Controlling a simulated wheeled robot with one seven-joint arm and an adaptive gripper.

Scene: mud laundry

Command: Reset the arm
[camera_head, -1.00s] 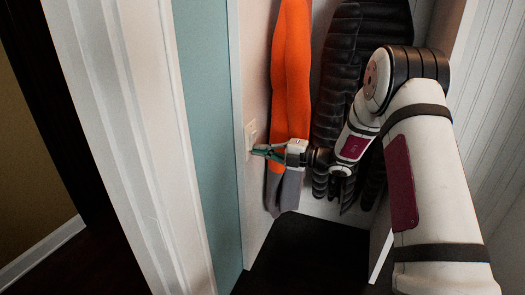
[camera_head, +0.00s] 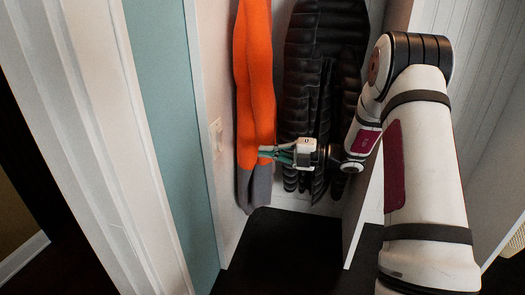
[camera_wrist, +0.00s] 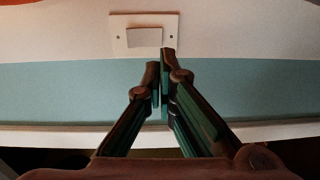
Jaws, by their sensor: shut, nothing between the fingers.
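My gripper (camera_head: 264,153) is shut and empty, pointing left in the head view in front of the orange and grey hanging garment (camera_head: 254,80). In the wrist view my gripper's fingers (camera_wrist: 160,72) are together, with their tips just below a white wall switch (camera_wrist: 144,38). In the head view the wall switch (camera_head: 216,136) is on the narrow wall to the left of my gripper, with a gap between them. My arm is bent and reaches in from the right.
A black quilted jacket (camera_head: 312,80) hangs behind my gripper. A dark bench surface (camera_head: 275,245) lies below. A white partition (camera_head: 359,210) stands to its right. A teal wall strip (camera_head: 165,130) and white door trim (camera_head: 95,130) are at the left.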

